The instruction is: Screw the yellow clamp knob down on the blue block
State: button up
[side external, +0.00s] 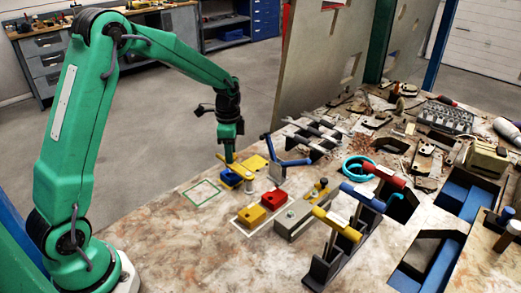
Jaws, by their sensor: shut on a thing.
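The blue block (229,179) sits beside and partly against a yellow plate (256,163) on the worktable. My gripper (229,160) points straight down right above the blue block, with its fingertips very close to the block. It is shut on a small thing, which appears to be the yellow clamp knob. The knob is too small and too covered by the fingers to make out clearly. I cannot tell whether the knob touches the block.
Red (251,215) and yellow (274,199) blocks stand in front, by a grey block (294,221). A blue-handled lever (290,161) stands close on the right. Tool racks and clutter fill the right side; the front left table is clear.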

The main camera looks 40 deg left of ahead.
jog(key=shift+w+r, duration=0.1)
jog(key=o, duration=0.8)
jog(key=shift+r, duration=3.85)
jog(key=shift+r, duration=0.1)
